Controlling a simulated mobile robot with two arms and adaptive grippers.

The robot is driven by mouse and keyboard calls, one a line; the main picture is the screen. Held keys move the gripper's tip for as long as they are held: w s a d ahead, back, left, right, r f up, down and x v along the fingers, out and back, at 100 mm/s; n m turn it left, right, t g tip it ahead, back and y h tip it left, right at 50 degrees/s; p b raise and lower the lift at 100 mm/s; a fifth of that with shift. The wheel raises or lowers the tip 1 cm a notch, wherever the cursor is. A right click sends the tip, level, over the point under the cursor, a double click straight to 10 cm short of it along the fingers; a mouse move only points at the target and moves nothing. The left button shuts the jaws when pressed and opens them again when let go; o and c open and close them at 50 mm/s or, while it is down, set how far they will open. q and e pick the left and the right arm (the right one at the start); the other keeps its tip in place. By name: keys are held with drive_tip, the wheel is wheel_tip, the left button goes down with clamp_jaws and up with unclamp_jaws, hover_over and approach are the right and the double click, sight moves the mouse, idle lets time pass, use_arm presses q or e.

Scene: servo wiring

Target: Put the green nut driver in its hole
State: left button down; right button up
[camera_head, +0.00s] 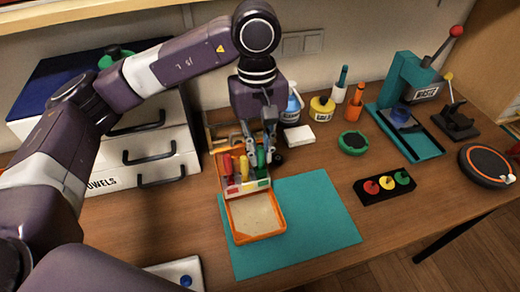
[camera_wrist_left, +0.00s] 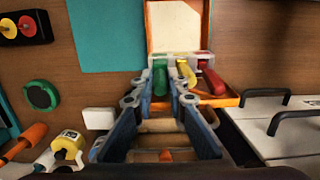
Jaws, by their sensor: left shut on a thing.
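The green nut driver (camera_head: 261,159) is at the right end of the tool rack (camera_head: 247,188), beside a yellow-handled driver (camera_head: 244,167) and a red-handled driver (camera_head: 227,165). My left gripper (camera_head: 259,150) comes down from above and is shut on the green driver. In the left wrist view the green handle (camera_wrist_left: 160,77) shows between the two fingertips (camera_wrist_left: 158,88), in line with the yellow and red handles. The driver's lower end is hidden, so I cannot tell whether it sits in its hole. My right gripper is not in view.
An orange-rimmed tray (camera_head: 256,216) lies in front of the rack, partly on a teal mat (camera_head: 312,222). A drawer unit (camera_head: 160,150) stands left. A white block (camera_head: 299,136), glue bottle (camera_head: 322,106) and green round dish (camera_head: 353,142) stand right.

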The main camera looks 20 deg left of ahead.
use_arm(q)
drive_tip(key=shift+f+b, duration=0.3)
drive_tip(key=shift+f, duration=0.05)
drive_tip(key=c, duration=1.8)
unclamp_jaws()
drive_tip(key=shift+d, duration=0.1)
drive_tip(key=shift+o, duration=0.2)
drive_tip(key=o, duration=0.4)
drive_tip(key=shift+r, duration=0.1)
drive_tip(key=shift+w+a+r+p, duration=0.15)
drive_tip(key=shift+r+p, duration=0.65)
drive_tip(key=shift+r, duration=0.95)
drive_tip(key=shift+w+a+r+p, duration=0.1)
drive_tip(key=shift+r+p, duration=0.65)
drive_tip(key=shift+r, duration=0.95)
drive_tip(key=shift+s+f, duration=0.1)
